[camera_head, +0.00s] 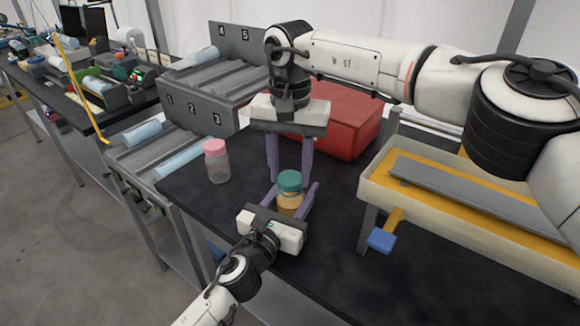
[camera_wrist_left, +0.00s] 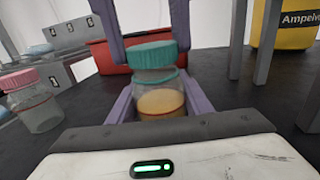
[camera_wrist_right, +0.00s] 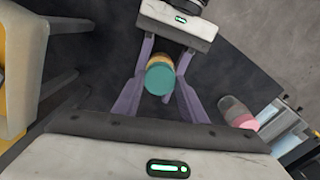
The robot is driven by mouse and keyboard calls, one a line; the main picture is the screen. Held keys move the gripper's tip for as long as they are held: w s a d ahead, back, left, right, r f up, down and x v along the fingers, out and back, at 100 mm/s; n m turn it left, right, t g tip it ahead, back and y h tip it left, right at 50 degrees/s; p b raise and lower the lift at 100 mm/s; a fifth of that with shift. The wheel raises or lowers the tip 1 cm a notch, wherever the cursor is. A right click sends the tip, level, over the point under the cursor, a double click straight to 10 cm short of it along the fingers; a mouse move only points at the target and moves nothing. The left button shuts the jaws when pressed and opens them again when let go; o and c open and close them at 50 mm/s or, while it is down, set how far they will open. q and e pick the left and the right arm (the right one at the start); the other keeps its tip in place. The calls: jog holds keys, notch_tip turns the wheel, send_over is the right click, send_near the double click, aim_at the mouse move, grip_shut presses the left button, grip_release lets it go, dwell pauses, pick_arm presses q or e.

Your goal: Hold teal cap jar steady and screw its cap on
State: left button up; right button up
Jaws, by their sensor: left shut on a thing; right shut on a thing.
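The teal cap jar (camera_head: 289,204) stands upright on the dark table, with amber contents in clear glass; it also shows in the left wrist view (camera_wrist_left: 160,102). Its teal cap (camera_head: 289,180) sits on top, looking level in the left wrist view (camera_wrist_left: 150,54); how tightly it is threaded cannot be told. My left gripper (camera_head: 291,198) comes from the front, low, with purple fingers shut on the jar body. My right gripper (camera_head: 289,174) points down from above, its fingers shut on the cap's sides. The right wrist view shows the cap (camera_wrist_right: 160,78) from above.
A pink-capped empty jar (camera_head: 217,162) stands to the left on the table. A red box (camera_head: 335,118) is behind. A cream and yellow tray (camera_head: 470,215) with a blue-ended handle (camera_head: 382,240) is at right. Grey numbered racks (camera_head: 200,95) stand at the back left.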

jog(key=shift+f, duration=0.3)
pick_arm(q)
grip_shut()
